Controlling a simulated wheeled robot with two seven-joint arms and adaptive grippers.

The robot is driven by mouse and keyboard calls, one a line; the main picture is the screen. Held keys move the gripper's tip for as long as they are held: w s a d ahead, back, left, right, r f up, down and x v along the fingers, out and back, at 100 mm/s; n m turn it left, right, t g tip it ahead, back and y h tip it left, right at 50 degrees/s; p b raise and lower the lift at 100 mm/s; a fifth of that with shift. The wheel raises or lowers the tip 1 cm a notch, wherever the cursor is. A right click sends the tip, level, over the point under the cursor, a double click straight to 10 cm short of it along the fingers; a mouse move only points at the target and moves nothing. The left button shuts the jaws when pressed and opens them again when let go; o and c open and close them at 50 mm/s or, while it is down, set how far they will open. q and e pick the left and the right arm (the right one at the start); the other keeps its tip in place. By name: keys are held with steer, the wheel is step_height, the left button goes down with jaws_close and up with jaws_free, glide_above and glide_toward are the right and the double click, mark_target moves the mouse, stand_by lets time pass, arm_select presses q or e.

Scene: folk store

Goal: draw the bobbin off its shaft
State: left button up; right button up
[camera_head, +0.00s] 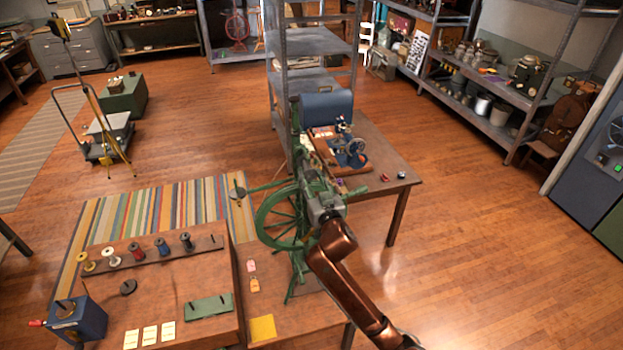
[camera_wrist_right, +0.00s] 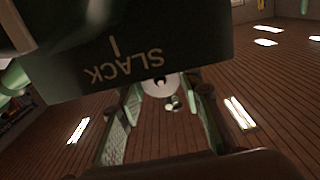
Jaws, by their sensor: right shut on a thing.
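A green spinning wheel (camera_head: 262,218) stands on the near wooden table in the head view, with spokes and a green frame. My right gripper (camera_head: 325,207) is at the upper right side of the wheel. In the right wrist view, a pale round bobbin end (camera_wrist_right: 151,88) with a dark centre sits between the fingertips of my right gripper (camera_wrist_right: 160,98), which is shut on the bobbin. A dark green block lettered SLACK (camera_wrist_right: 110,60) is close beside it. In the head view my gripper and arm hide the bobbin and its shaft. My left gripper is out of view.
A wooden rack (camera_head: 130,262) holding several spools stands left on the near table. A blue box (camera_head: 78,320) with a crank is at the near left corner. Behind the wheel, a second table (camera_head: 385,160) carries a sewing machine (camera_head: 352,147). A metal shelf rises behind. Floor at right is clear.

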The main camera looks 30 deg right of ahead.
stand_by(0.3)
steer(key=shift+p+v, duration=0.95)
steer(key=shift+v, duration=2.1)
steer(key=shift+p+v, duration=0.6)
steer(key=shift+v, duration=2.7)
